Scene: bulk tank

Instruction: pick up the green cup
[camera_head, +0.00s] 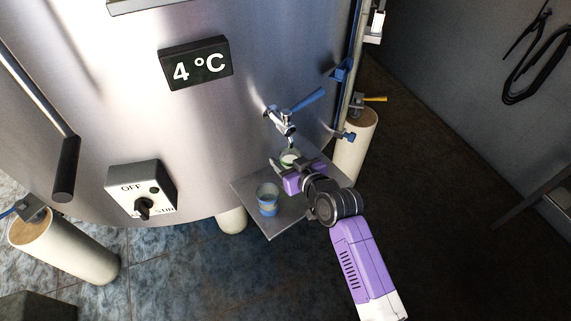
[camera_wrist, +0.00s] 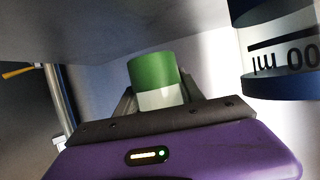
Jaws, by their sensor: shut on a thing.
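The green cup (camera_head: 289,156) is on the right of the small metal shelf, below the tap (camera_head: 279,121); its inside looks pale. In the wrist view the green cup (camera_wrist: 152,72) shows a green band and a pale band, between the two dark fingers. My gripper (camera_head: 287,166) is shut on it, and it also shows in the wrist view (camera_wrist: 160,98). The fingers hide part of the cup's sides. I cannot tell whether the cup touches the shelf.
A blue-banded cup (camera_head: 267,201) stands on the shelf (camera_head: 281,224), left of my gripper. It also shows large in the wrist view (camera_wrist: 278,47), with markings. The tank wall (camera_head: 225,120) rises behind. A white leg (camera_head: 355,145) stands to the right.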

